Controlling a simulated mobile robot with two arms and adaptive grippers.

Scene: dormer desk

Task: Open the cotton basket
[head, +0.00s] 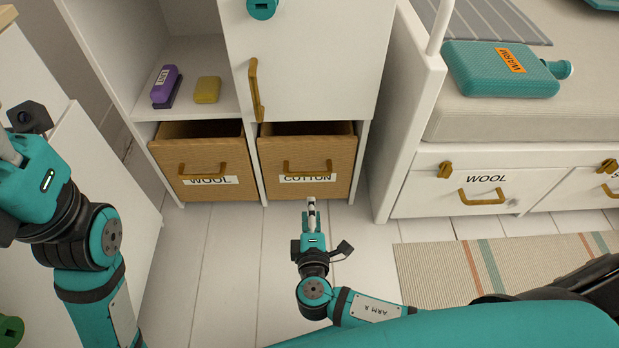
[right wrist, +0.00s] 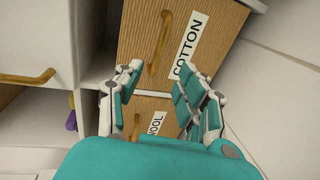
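The cotton basket (head: 330,182) is a woven tan box with a yellow handle (head: 307,167) and a COTTON label, in the lower right cubby of the white cabinet. Its dark inside shows above the front panel. My right gripper (head: 311,203) is in front of and below its front, pointing at it, apart from the handle. In the right wrist view its fingers are spread and empty (right wrist: 160,88), with the cotton basket (right wrist: 208,25) and its handle (right wrist: 160,45) beyond them. My left gripper (head: 8,150) is at the left edge, its fingertips partly cut off.
The wool basket (head: 240,170) sits directly left of the cotton basket. Above is a cabinet door with a yellow handle (head: 256,90). A bed with a WOOL drawer (head: 520,185) stands right. White floor is clear before the baskets; a striped rug (head: 440,265) lies right.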

